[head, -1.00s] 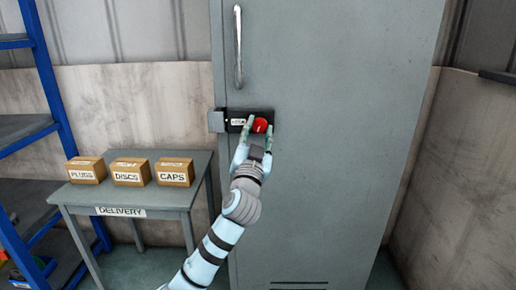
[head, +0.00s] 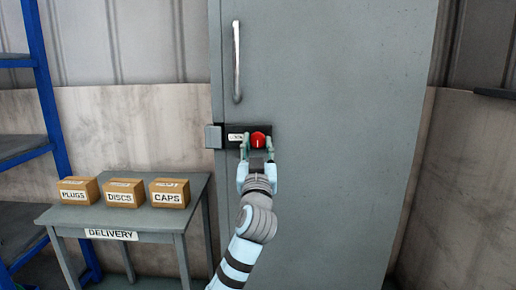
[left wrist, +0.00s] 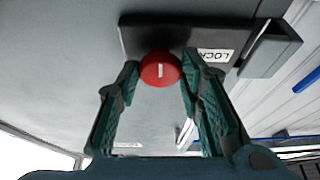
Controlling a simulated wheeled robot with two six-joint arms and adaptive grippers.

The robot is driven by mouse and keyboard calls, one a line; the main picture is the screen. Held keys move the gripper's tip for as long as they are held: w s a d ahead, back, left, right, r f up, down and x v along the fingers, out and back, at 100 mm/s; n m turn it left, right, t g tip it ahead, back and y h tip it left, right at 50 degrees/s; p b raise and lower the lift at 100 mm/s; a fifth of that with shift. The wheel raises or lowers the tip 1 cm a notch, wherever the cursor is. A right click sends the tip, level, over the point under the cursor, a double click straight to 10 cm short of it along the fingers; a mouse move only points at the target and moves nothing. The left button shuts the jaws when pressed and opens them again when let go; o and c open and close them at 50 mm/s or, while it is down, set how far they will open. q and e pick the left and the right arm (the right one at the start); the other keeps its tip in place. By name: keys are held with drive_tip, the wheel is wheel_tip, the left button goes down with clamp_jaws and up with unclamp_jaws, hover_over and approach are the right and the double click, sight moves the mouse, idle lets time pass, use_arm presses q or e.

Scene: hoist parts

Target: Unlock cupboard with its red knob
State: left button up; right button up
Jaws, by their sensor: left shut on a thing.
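The grey cupboard (head: 330,120) stands upright with its door closed against the frame. A black lock plate (head: 226,136) on its left side carries the round red knob (head: 258,139). The knob has a white line on its face, which looks upright in the head view. My left gripper (head: 257,146) is shut on the knob, with one finger on each side. In the left wrist view the red knob (left wrist: 160,69) sits between the green fingertips, beside a white label reading "LOCK" (left wrist: 213,55). My right gripper is not in view.
A long vertical handle (head: 237,62) is above the lock. A grey delivery table (head: 110,215) at the left holds boxes marked PLUGS (head: 78,190), DISCS (head: 123,193) and CAPS (head: 169,193). A blue shelf rack (head: 48,120) stands at the far left.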

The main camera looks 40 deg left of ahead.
use_arm(q)
drive_tip(key=o, duration=1.1)
drive_tip(key=shift+o, duration=0.2)
drive_tip(key=v, duration=1.2)
drive_tip(key=shift+a, duration=0.1)
